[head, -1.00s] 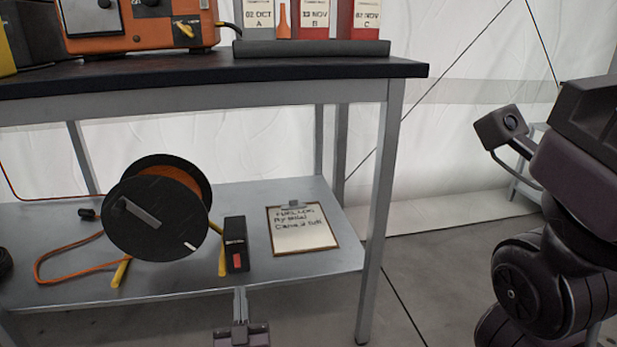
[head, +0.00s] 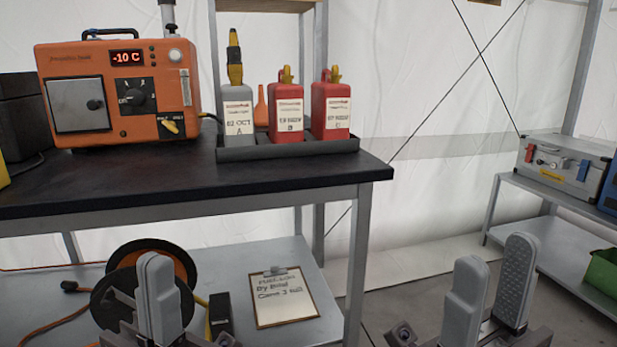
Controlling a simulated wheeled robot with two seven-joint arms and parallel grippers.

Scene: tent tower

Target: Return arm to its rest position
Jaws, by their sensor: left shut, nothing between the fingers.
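My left gripper (head: 156,262) is at the lower left, pointing up, in front of the table's lower shelf. Its grey fingers are together with nothing between them. It hides part of a black and orange cable reel (head: 125,285). My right gripper (head: 493,258) is at the lower right, beyond the table's right end. Its two grey fingers stand apart, and nothing shows between them. Neither gripper appears to touch anything. Most of both arms is out of view.
The dark tabletop (head: 290,175) carries an orange device (head: 120,90) reading -10 C and a black tray (head: 290,150) with grey and red bottles. A clipboard (head: 283,297) lies on the lower shelf. Another shelf (head: 545,190) with cases stands at right.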

